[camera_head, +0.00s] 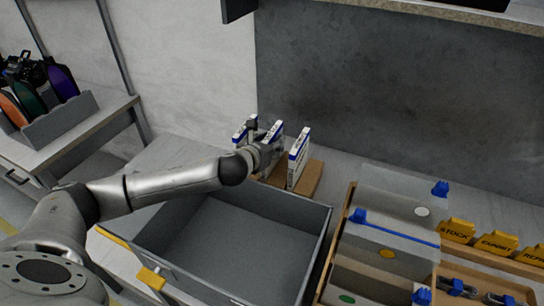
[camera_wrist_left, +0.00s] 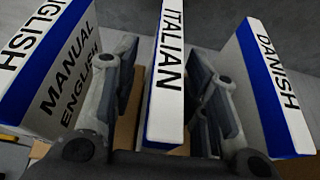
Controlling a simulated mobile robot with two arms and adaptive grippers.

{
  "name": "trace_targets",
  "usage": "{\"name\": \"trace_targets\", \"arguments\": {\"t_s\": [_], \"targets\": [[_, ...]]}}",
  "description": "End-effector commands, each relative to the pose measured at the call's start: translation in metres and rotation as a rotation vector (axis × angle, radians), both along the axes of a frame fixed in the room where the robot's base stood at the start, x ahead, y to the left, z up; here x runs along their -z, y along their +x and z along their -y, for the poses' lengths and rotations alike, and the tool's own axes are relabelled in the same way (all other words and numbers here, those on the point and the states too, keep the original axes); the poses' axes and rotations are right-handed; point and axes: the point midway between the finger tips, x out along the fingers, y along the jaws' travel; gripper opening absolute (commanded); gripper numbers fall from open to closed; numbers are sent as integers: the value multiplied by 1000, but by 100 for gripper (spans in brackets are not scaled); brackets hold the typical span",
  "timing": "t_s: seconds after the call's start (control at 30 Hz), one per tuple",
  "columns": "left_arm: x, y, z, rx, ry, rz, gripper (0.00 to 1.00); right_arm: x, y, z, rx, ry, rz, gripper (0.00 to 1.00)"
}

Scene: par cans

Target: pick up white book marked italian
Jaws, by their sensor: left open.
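The white book marked ITALIAN (camera_wrist_left: 168,75), with a blue band, stands upright in the middle of the left wrist view. In the head view it is the middle book (camera_head: 274,130), partly hidden by my left gripper (camera_head: 265,151). In the left wrist view my left gripper (camera_wrist_left: 162,98) is open, with one finger on each side of the ITALIAN book's spine and gaps between. My right gripper is not in view.
The ENGLISH book (camera_wrist_left: 62,70) is close on the left and the DANISH book (camera_wrist_left: 268,85) close on the right. A wooden holder (camera_head: 309,182) is under the books. A grey open bin (camera_head: 322,235) stands in front, with clear-lidded compartments (camera_head: 395,215) to the right.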

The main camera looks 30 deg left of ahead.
Motion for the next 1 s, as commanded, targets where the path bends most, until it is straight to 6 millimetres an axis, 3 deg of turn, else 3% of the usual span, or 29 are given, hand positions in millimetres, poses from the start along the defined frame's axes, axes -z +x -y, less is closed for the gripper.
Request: {"name": "trace_targets", "arguments": {"t_s": [0.2,0.5,1.0], "targets": [[0,0,0,1,0,0,40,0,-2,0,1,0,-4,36],[0,0,0,0,0,0,1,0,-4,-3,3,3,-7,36],[-6,1,0,0,-1,3,0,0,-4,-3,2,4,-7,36]]}}
